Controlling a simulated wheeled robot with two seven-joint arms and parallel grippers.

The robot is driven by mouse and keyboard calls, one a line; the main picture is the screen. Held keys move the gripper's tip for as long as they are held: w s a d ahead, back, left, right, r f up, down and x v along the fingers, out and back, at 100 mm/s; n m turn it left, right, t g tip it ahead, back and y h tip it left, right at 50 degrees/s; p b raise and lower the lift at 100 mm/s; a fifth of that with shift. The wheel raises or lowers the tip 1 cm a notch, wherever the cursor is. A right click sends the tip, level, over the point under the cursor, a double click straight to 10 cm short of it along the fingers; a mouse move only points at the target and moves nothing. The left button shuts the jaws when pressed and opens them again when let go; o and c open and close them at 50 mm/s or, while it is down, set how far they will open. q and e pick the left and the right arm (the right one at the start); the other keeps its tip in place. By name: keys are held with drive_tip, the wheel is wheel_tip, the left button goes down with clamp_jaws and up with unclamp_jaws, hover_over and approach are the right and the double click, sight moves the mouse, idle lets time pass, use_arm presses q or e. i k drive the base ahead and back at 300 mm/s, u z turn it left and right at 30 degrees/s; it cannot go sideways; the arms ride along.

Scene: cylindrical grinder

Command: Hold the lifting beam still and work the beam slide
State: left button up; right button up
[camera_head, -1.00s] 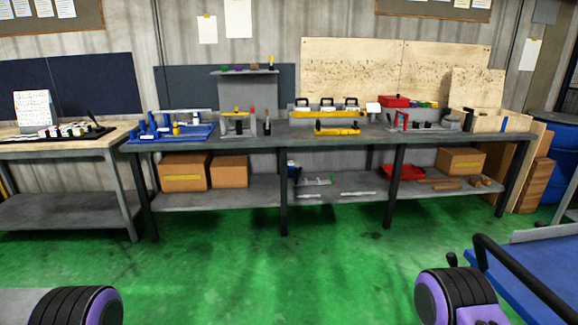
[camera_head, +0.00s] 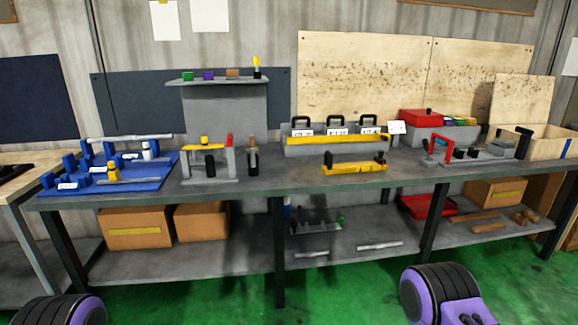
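A yellow beam (camera_head: 355,169) with a dark upright piece near each end lies near the front edge of the grey workbench (camera_head: 290,190), right of centre. It looks like the lifting beam; a slide on it is too small to make out. Neither of my grippers is in view. Only black and purple parts of my arms show at the bottom left and bottom right, well short of the bench.
Behind the beam stands a grey rack (camera_head: 336,149) with black-handled blocks. A blue tray (camera_head: 160,182) with fixtures is at left, a grey stand (camera_head: 208,179) beside it. A red box (camera_head: 421,119) and a red-handled fixture (camera_head: 436,150) are right. Bare benchtop surrounds the beam.

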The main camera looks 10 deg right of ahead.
sight(378, 159)
drive_tip(key=i, duration=0.45)
drive_tip(key=z, duration=1.3)
drive_tip(key=i, duration=0.55)
drive_tip(key=z, duration=0.55)
drive_tip(key=i, duration=1.05)
drive_tip(key=u, duration=0.7)
drive_tip(key=i, duration=0.75)
drive_tip(key=u, duration=0.75)
